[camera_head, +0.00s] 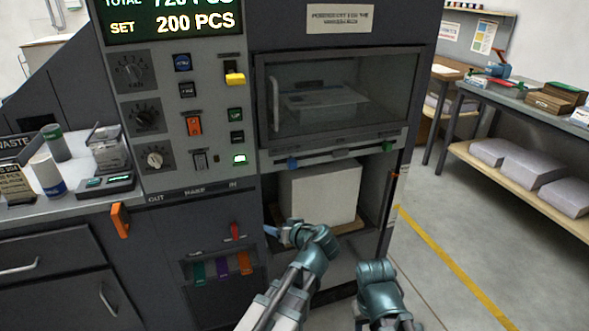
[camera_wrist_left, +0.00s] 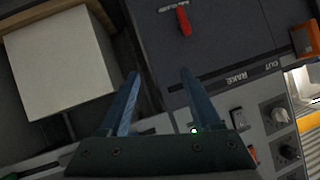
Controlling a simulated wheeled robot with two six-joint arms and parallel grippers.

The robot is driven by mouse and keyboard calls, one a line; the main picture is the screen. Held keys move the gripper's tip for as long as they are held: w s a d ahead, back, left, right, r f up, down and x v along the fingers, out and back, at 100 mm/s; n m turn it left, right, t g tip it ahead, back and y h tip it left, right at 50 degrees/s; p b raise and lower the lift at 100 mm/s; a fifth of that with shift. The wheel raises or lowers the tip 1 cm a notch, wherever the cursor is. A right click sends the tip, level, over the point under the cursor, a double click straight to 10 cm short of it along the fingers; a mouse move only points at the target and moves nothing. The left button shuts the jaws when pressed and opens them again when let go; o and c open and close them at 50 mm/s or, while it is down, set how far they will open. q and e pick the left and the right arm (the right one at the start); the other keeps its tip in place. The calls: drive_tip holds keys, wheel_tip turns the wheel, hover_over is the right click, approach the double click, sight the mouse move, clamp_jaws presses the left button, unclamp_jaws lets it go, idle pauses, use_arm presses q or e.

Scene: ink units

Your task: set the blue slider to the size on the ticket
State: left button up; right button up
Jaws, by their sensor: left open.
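The blue slider (camera_head: 292,163) sits near the left end of the rail (camera_head: 335,156) below the machine's window. A green slider (camera_head: 388,146) sits near the right end of that rail. My left gripper (camera_head: 270,231) is below and a little left of the blue slider, apart from it, before the lower front of the machine. In the left wrist view its two blue fingers (camera_wrist_left: 160,76) are spread with nothing between them. I cannot make out the blue slider in that view. I cannot identify a readable size ticket. My right arm shows, but its gripper does not.
A pale block (camera_head: 322,192) stands in the open bay right of my left gripper. A red lever (camera_head: 235,231) and an orange handle (camera_head: 120,220) project from the machine. A notice (camera_head: 340,18) hangs above the window. Open floor (camera_head: 440,215) lies at right.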

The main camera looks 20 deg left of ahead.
sight(293, 164)
use_arm(q)
drive_tip(key=w+d+r+t, duration=0.6)
drive_tip(key=d+r+t, duration=0.15)
drive_tip(key=r, duration=0.35)
drive_tip(key=shift+n+g+y, duration=0.25)
drive_tip(key=shift+n+y, duration=0.05)
drive_tip(key=shift+y, duration=0.1)
drive_tip(key=x, duration=1.3)
drive_tip(key=shift+w+a+f, duration=0.1)
drive_tip(key=shift+w+a, duration=0.1)
drive_tip(key=shift+a, duration=0.1)
drive_tip(key=shift+c, duration=0.2)
clamp_jaws()
